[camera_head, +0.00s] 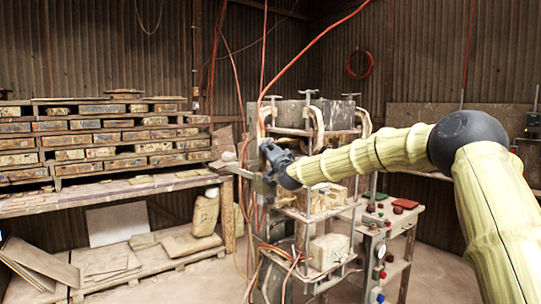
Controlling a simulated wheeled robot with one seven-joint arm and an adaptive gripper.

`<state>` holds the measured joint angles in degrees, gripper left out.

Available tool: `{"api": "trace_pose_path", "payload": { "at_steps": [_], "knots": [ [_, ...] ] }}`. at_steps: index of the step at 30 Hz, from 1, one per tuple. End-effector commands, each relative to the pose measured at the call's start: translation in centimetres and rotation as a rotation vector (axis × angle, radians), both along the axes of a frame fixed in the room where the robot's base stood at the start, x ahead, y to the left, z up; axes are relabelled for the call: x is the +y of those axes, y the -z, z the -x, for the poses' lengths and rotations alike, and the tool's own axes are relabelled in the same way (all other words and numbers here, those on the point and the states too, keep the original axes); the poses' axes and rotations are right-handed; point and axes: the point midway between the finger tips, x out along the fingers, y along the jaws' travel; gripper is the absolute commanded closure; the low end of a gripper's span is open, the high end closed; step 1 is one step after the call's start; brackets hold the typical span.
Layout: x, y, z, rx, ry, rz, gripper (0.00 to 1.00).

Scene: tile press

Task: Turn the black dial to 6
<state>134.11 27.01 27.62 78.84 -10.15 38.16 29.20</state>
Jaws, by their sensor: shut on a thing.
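My gripper (268,157) is at the left side of the tile press (318,122), its dark fingers against a grey box on the press frame. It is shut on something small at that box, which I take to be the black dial. The dial itself is hidden by the fingers, and its marks and setting cannot be read from here. My arm, in a pale yellow cover, reaches in from the right.
A control stand (385,226) with red and green buttons stands right of the press. Red hoses hang around the press and trail to the floor. A wooden rack (100,186) with stacked tiles fills the left. Open floor (425,272) shows at the front right.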

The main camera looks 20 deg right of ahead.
Motion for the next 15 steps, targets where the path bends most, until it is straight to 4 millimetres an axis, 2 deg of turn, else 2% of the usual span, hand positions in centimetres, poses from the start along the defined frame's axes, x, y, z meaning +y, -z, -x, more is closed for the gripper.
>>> {"api": "trace_pose_path", "payload": {
  "at_steps": [15],
  "knots": [
    [-0.15,-0.14,0.0,0.025,0.003,-0.074,0.97]
  ]
}}
